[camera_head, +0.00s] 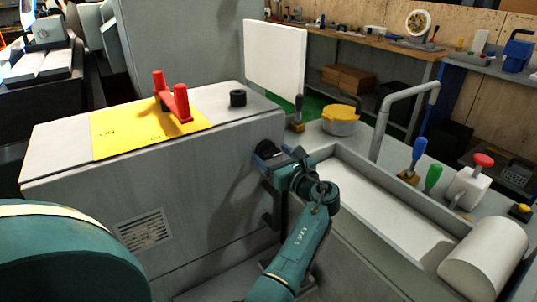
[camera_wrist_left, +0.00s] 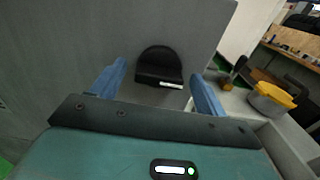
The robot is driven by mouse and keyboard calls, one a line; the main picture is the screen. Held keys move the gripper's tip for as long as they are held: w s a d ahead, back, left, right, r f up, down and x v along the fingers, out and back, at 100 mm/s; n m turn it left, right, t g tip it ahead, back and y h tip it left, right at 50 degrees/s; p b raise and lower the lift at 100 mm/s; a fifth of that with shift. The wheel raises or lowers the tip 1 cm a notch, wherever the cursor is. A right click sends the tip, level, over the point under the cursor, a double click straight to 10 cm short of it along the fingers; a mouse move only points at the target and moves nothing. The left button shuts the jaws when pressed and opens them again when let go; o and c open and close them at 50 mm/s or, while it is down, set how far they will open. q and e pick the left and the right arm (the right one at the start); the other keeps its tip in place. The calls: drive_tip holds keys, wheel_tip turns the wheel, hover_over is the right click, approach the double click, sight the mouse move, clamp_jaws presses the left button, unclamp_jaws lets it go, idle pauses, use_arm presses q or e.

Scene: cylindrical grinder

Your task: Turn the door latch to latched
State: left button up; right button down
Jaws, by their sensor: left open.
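The door latch is a black rounded knob (camera_wrist_left: 158,65) with a white bar along its lower edge, on the grey cabinet face in the left wrist view. In the head view the latch (camera_head: 266,148) shows only partly behind my gripper, at the right end of the grey cabinet. My left gripper (camera_head: 280,156) is open in front of it. In the left wrist view its blue fingers stand on either side of the latch, with a gap on both sides. I cannot tell whether the fingertips reach the latch's depth. My right gripper is not in view.
A red handle (camera_head: 172,98) stands on a yellow plate (camera_head: 120,142) on the cabinet top, beside a black knob (camera_head: 237,98). To the right are a tray (camera_head: 390,215), a yellow-lidded pot (camera_head: 341,119), a bent grey pipe (camera_head: 405,95) and a white cylinder (camera_head: 484,258).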

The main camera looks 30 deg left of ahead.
use_arm(q)
drive_tip(key=shift+w+a, duration=0.1)
drive_tip(key=shift+a, duration=0.05)
drive_tip(key=shift+c, duration=0.4)
drive_tip(key=c, duration=0.9)
